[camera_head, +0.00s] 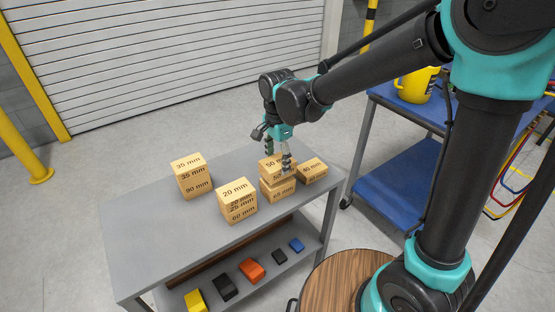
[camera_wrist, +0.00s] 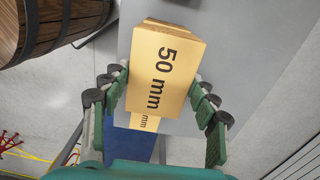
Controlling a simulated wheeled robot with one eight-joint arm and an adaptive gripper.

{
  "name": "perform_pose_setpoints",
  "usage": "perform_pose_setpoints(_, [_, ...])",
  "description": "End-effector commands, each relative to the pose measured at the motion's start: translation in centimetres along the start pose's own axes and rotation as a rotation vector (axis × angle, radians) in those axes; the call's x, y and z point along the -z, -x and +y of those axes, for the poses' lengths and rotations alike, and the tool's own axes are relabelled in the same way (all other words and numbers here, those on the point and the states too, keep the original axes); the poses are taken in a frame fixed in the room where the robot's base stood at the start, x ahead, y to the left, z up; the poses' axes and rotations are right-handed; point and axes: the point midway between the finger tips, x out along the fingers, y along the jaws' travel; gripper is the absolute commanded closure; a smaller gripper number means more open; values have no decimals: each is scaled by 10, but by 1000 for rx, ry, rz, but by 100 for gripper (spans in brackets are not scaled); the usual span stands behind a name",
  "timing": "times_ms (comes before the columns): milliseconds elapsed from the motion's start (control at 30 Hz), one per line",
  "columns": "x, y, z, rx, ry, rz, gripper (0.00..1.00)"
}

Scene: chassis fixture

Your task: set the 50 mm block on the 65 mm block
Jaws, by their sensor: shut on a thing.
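The 50 mm block (camera_head: 269,163) is tan wood with a black label. In the head view it is directly over a lower tan block (camera_head: 276,190), whose label is small and looks like 65 mm. I cannot tell whether the two touch or a thin gap remains. My gripper (camera_head: 277,160) points down and is shut on the 50 mm block. In the wrist view, the 50 mm block (camera_wrist: 166,70) is between the green fingers of my gripper (camera_wrist: 162,88). Part of another block's label shows beyond its lower edge.
An 80 mm block (camera_head: 312,170) lies close to the right of the stack. The table's left front is clear.

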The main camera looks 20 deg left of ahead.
Motion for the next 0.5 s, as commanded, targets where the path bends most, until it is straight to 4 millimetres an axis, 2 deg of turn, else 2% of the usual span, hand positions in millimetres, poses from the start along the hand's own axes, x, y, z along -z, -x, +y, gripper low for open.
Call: perform_pose_setpoints(500, [0, -19, 0, 0, 0, 0, 87])
